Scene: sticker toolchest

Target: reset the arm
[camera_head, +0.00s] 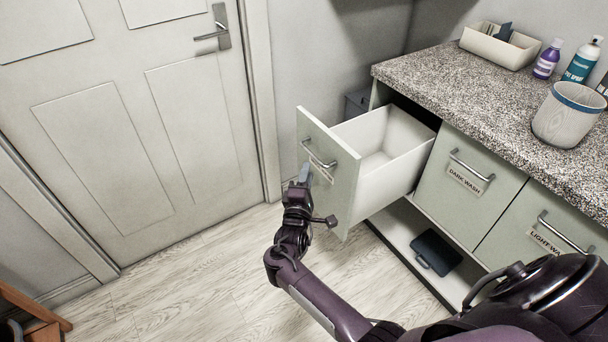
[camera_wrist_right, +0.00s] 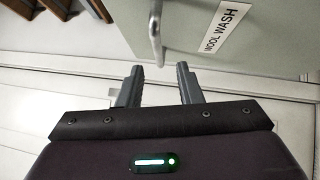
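My right gripper (camera_head: 303,175) is beside the front of the pulled-out drawer (camera_head: 378,185), close to its metal handle (camera_head: 317,155). In the right wrist view, the two fingers of the right gripper (camera_wrist_right: 160,80) are spread apart with nothing between them. The handle (camera_wrist_right: 155,32) lies just beyond the fingertips, apart from them. A "WOOL WASH" label (camera_wrist_right: 220,27) is on the drawer front. The drawer looks empty inside. My left gripper is in neither view.
The speckled counter (camera_head: 450,95) holds a tray (camera_head: 500,47), bottles (camera_head: 547,60) and a wooden bucket (camera_head: 568,115). The "DARK WASH" drawer (camera_head: 468,195) is shut. A dark case (camera_head: 437,252) lies on the shelf below.

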